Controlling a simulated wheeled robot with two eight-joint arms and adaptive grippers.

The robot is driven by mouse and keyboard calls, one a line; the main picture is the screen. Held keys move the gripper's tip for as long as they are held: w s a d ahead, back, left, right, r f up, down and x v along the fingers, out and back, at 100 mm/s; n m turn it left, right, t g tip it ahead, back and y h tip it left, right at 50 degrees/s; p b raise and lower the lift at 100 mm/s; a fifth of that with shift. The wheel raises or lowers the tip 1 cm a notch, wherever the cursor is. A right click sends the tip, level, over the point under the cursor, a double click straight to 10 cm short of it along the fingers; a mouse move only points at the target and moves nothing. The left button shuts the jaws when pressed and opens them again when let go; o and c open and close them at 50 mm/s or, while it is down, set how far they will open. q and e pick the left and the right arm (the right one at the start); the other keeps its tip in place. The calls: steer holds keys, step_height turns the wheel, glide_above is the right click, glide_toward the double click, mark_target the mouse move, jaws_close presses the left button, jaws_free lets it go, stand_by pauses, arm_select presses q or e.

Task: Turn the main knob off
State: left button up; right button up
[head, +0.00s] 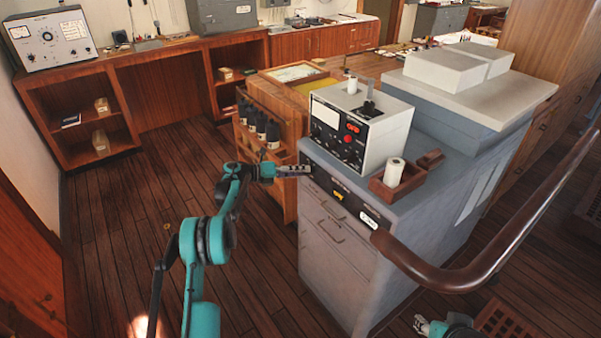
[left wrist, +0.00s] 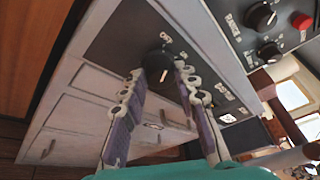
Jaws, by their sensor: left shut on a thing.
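The main knob (left wrist: 158,60) is black and round with a pale pointer line. It sits on a dark panel (left wrist: 118,42) on the front of the grey cabinet. In the head view my left gripper (head: 293,171) is at the left end of the cabinet's front panel and hides the knob. My right gripper (head: 422,325) is low at the bottom edge, away from the cabinet, its jaws unclear.
A white instrument box (head: 358,128) with dials and a red button stands on the cabinet (head: 335,245). A brown handrail (head: 480,265) curves out at the right. A wooden rack with dark bottles (head: 260,127) stands behind my left gripper. The wooden floor at left is clear.

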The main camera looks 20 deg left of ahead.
arm_select(q)
steer(key=o, duration=1.1)
steer(key=shift+o, duration=0.2)
steer(key=v, duration=1.2)
steer(key=shift+w, duration=0.1)
